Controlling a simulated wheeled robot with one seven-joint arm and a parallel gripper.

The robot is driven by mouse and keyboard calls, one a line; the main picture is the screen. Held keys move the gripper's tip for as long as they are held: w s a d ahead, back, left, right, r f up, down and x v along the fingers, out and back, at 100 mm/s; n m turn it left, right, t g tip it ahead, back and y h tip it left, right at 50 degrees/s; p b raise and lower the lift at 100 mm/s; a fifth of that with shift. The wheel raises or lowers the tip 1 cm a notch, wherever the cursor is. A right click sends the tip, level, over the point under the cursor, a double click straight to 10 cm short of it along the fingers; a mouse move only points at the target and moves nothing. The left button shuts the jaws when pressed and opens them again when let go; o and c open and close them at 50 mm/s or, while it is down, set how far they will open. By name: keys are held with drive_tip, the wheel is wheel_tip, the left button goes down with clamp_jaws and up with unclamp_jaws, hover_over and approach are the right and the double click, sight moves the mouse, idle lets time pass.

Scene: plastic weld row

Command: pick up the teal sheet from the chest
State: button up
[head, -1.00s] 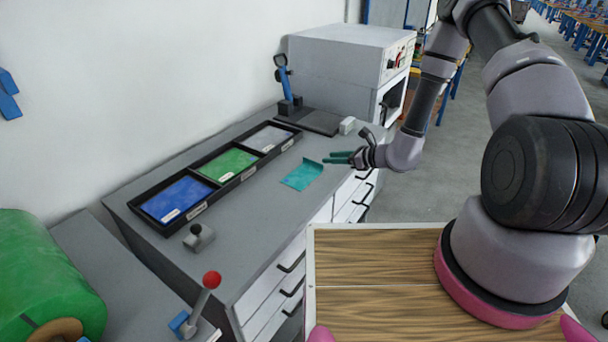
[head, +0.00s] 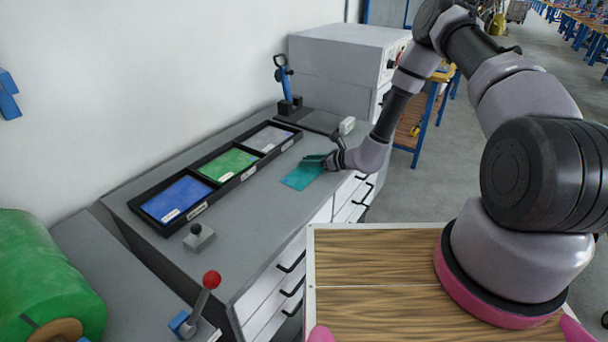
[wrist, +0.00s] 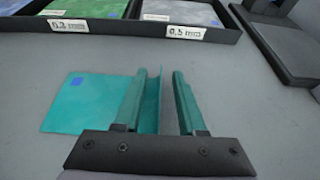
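The teal sheet (head: 299,179) lies on the grey top of the chest (head: 258,212), near its front edge. In the wrist view the flat part of the sheet (wrist: 85,104) is left of my gripper (wrist: 160,75), and a bent-up flap stands between the two fingers, closer to the left one. The fingers are also teal and stand apart with a clear gap right of the flap. In the head view my gripper (head: 318,158) is at the sheet's far right end and hides the flap.
A black tray with blue (head: 176,199), green (head: 227,165) and grey (head: 268,138) sheets runs along the wall side. A dark plate and a small white block (head: 347,125) lie beyond. A grey box machine (head: 335,70) stands at the back. A black-knobbed block (head: 198,237) sits nearer.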

clamp_jaws()
